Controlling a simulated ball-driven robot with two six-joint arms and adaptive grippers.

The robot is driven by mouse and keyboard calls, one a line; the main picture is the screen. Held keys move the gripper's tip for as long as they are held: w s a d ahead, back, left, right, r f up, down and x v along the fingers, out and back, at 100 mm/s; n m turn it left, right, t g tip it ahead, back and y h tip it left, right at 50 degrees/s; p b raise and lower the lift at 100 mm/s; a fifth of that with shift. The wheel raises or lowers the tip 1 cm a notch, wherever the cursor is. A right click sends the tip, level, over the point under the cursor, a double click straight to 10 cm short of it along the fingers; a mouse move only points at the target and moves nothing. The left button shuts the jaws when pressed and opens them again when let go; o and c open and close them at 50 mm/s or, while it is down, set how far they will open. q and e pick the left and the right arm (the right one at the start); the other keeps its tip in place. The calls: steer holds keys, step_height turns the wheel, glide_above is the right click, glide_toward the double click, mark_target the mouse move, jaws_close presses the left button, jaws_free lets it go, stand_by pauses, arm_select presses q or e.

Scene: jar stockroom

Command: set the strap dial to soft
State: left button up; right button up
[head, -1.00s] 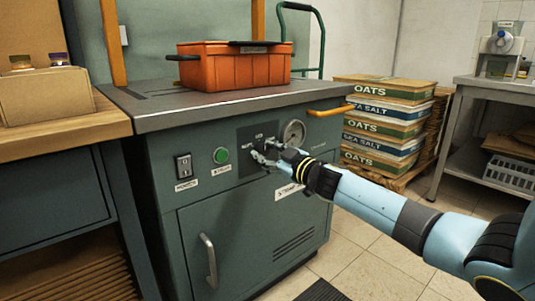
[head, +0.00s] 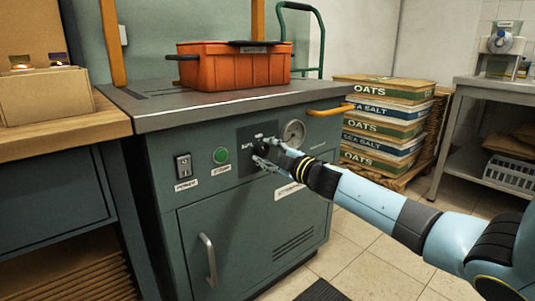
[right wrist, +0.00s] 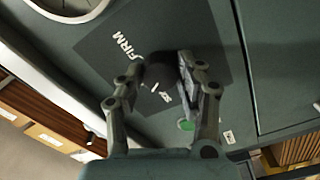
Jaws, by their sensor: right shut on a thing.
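The strap dial is a black knob (right wrist: 156,68) on a dark panel (right wrist: 205,28) on the front of the green machine. My right gripper (right wrist: 162,72) has a finger on each side of the knob and is shut on it. In the head view my right gripper (head: 262,154) covers much of the panel. My left gripper is not in view.
A power switch (head: 184,166) and a green button (head: 221,155) sit left of the panel. A round gauge (head: 293,133) and an orange handle (head: 331,110) are to its right. An orange crate (head: 232,72) stands on top. Stacked sacks (head: 385,130) stand on the right.

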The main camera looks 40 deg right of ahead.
steer(key=shift+f+n, duration=0.1)
steer(key=shift+n, duration=1.9)
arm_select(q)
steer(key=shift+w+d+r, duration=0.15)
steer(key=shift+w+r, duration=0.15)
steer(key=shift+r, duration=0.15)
arm_select(e)
steer(key=shift+n, duration=0.8)
arm_select(q)
steer(key=shift+b, duration=0.3)
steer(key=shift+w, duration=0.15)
arm_select(e)
steer(key=o, duration=1.1)
steer(key=shift+o, duration=0.2)
steer(key=s, duration=1.2)
steer(key=shift+d, duration=0.45)
